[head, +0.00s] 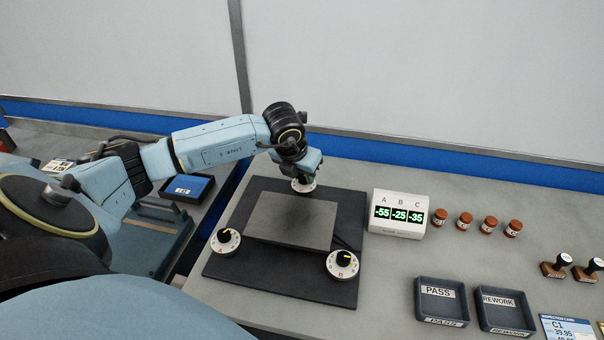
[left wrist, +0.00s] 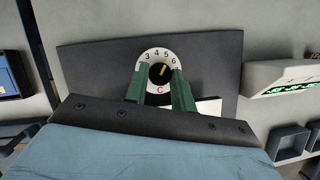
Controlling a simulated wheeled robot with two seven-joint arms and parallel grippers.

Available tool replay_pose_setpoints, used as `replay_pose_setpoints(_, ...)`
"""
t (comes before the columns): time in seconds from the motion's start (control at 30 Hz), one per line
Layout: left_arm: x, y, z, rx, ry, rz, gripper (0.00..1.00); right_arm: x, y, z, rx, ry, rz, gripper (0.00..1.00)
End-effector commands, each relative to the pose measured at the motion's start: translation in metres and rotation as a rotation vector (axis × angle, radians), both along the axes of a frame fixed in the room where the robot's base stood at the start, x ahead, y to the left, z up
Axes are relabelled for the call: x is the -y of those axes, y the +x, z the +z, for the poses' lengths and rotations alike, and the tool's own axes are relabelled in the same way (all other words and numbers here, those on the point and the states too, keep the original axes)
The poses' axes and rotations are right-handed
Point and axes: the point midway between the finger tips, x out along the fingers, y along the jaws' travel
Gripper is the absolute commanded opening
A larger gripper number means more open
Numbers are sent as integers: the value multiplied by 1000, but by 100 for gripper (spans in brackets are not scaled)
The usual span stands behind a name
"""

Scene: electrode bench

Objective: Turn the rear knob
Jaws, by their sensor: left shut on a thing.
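The rear knob (head: 303,186) stands at the back of the dark plate (head: 225,268). In the left wrist view the knob (left wrist: 158,70) has a black grip with a yellow pointer on a white dial with numbers and a red C. The pointer leans slightly right of straight up, near the 5. My left gripper (head: 303,178) is over the rear knob, its green fingers (left wrist: 160,85) on both sides of the black grip, shut on it. In the head view the gripper hides most of this knob. My right gripper is in neither view.
Knob A (head: 225,241) and knob B (head: 342,263) sit at the plate's front corners. A grey slab (head: 290,222) lies between the knobs. A display box (head: 398,214) reads A -55, B -25, C -35. Several brown jars, stamps and PASS (head: 442,302) and REWORK (head: 505,310) trays stand to the right.

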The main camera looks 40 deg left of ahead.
Motion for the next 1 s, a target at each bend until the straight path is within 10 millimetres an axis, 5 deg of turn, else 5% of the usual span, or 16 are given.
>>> replay_pose_setpoints(0.6,0,0,1,-1,0,42,2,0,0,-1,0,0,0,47)
replay_pose_setpoints(0.63,0,0,1,-1,0,42,28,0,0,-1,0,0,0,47)
replay_pose_setpoints(0.77,0,0,0,-1,0,42,45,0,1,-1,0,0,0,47)
replay_pose_setpoints(1.0,0,0,0,-1,0,41,47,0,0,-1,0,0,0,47)
